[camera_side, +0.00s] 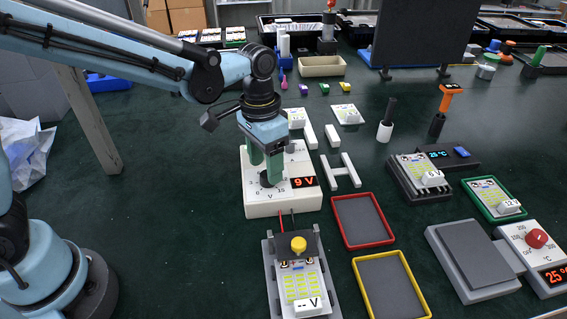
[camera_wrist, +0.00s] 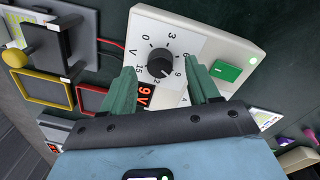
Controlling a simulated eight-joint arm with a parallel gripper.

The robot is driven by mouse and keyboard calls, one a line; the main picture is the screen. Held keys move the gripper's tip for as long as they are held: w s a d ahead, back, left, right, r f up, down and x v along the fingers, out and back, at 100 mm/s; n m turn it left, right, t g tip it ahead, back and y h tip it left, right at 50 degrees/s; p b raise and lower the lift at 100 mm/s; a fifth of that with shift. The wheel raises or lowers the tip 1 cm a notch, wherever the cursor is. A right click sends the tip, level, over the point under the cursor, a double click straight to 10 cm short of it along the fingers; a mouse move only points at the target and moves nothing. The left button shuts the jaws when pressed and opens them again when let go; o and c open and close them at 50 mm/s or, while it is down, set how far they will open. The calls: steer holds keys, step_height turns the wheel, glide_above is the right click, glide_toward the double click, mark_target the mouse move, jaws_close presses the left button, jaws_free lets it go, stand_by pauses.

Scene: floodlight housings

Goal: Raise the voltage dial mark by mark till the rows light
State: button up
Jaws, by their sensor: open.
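The white voltage supply (camera_side: 283,203) stands mid-table with a black dial (camera_side: 267,180) on its sloped top. Its red display (camera_side: 303,182) reads 9 V. In the wrist view the dial (camera_wrist: 160,63) sits in a ring of marks from 0 to 15, its white pointer toward the 9 to 12 side. My gripper (camera_side: 265,168) is open above the dial. Its green fingers (camera_wrist: 163,78) stand on either side of the dial with gaps. The floodlight board (camera_side: 303,283) lies in a grey fixture in front, its meter showing "-- V". Whether its yellow rows glow, I cannot tell.
Red and black leads run from the supply to the fixture's clamp with a yellow knob (camera_side: 299,244). A red-rimmed tray (camera_side: 361,220) and a yellow-rimmed tray (camera_side: 390,287) lie empty to the right. A green switch (camera_wrist: 226,71) sits beside the dial. Table left of the supply is clear.

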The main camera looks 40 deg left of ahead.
step_height(320, 180, up, 10)
steer(key=shift+a, duration=0.25)
stand_by(0.4)
steer(key=s+a+f+n+t, duration=0.3)
steer(key=s+a+t, duration=0.4)
steer(key=s+a, duration=0.2)
steer(key=shift+s+a+f+n+y, duration=0.15)
steer(key=shift+a+f+n+y, duration=0.2)
steer(key=shift+a, duration=0.8)
stand_by(3.1)
step_height(320, 180, up, 3)
steer(key=m+g, duration=0.4)
steer(key=g, duration=0.3)
glide_above(265, 173)
steer(key=f, duration=1.1)
steer(key=shift+s+d+f, duration=0.1)
steer(key=shift+d+f, duration=0.1)
steer(key=shift+f, duration=0.1)
